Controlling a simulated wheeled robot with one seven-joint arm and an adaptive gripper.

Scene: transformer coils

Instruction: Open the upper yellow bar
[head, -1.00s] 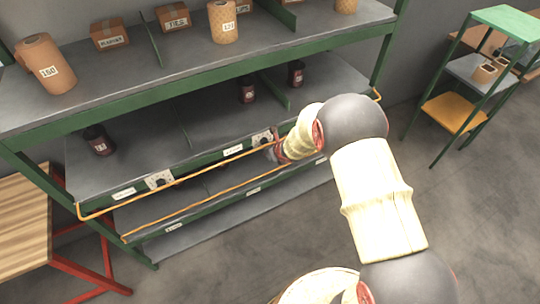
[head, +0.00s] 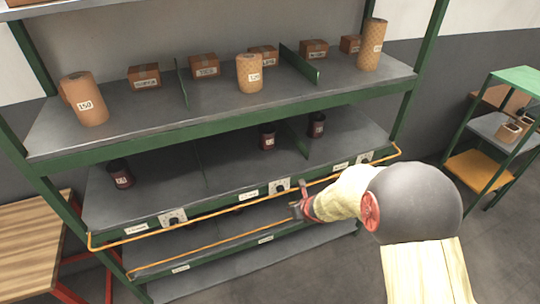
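The upper yellow bar (head: 205,216) runs along the front of the middle shelf (head: 140,207), with bent ends at the left and right. A lower yellow bar (head: 200,250) runs below it, in front of a lower shelf. My gripper (head: 296,208) is at the front of the rack, right of the middle, close to the upper bar and just below its line. I cannot tell whether it touches the bar. Its fingers are small and partly hidden by my wrist, so their opening is unclear.
Dark cans (head: 120,174) stand on the middle shelf behind the bar. Tan rolls (head: 249,74) and cardboard boxes stand on the shelf above. A wooden table (head: 35,235) is at the left and a small green-framed rack (head: 478,168) at the right.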

